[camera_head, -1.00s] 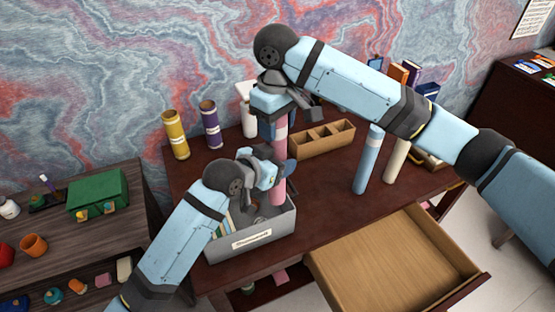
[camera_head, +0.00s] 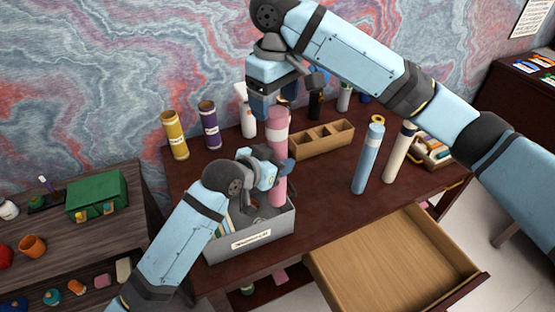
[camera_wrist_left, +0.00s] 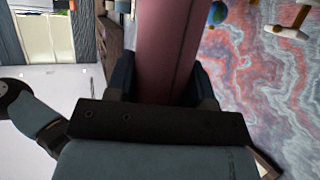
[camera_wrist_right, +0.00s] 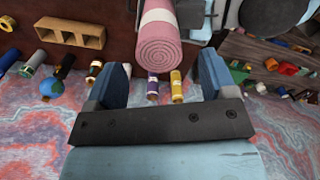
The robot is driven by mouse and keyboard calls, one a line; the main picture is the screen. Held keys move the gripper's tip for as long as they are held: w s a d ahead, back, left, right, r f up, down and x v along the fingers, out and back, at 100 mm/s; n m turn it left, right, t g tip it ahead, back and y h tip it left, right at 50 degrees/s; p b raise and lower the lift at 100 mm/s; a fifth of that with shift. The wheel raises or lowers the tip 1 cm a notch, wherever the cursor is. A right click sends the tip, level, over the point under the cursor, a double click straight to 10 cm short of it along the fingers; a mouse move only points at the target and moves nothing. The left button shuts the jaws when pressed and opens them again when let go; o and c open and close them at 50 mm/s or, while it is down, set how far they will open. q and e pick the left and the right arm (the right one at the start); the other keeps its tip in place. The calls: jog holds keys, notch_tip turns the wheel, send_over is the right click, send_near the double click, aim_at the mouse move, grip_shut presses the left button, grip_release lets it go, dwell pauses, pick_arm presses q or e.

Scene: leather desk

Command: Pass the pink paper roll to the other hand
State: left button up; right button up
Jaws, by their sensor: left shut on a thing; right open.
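The pink paper roll (camera_head: 277,135) stands upright above the grey box, with a pale band around it. My left gripper (camera_head: 276,172) is shut on its lower part; the left wrist view shows the pink roll (camera_wrist_left: 167,50) between the fingers. My right gripper (camera_head: 284,97) is open and empty, above and apart from the roll's top end. In the right wrist view the roll's spiral end (camera_wrist_right: 160,53) lies ahead of the open fingers (camera_wrist_right: 160,85).
A grey labelled box (camera_head: 255,240) stands below the left gripper. A wooden compartment organizer (camera_head: 322,140), blue roll (camera_head: 368,160) and cream roll (camera_head: 399,153) stand to the right. Yellow (camera_head: 174,135) and purple (camera_head: 210,126) rolls stand at the left. A drawer (camera_head: 395,265) is open in front.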

notch_tip(320, 180, up, 6)
jog(key=shift+f, duration=0.2)
jog(key=shift+w+a+f+y, duration=0.15)
jog(key=shift+a+f+y, duration=0.15)
jog(key=shift+y, duration=0.1)
jog(key=w+d+f+t+y, duration=0.2)
jog(key=w+f+t+y, duration=0.3)
jog(key=w+f+y, duration=0.15)
jog(key=s+d+f+m+t+h, duration=0.15)
jog(key=d+f, duration=0.25)
jog(key=f, duration=0.4)
jog(key=w+d+f+m+t, duration=0.1)
jog(key=d+f+t, duration=0.15)
jog(key=f, duration=0.55)
jog(key=s+d+f+m+t+h, duration=0.1)
jog(key=s+d+f+m, duration=0.25)
jog(key=s+f, duration=1.25)
jog(key=s+d+f, duration=0.2)
jog(key=s+f, duration=0.2)
jog(key=s, duration=0.4)
jog(key=s+d+f+t+h, duration=0.1)
jog(key=s+d+f, duration=0.1)
jog(key=s, duration=0.6)
jog(key=shift+s+d+f+h, duration=0.25)
jog(key=shift+f+h, duration=0.05)
jog(key=shift+f, duration=0.6)
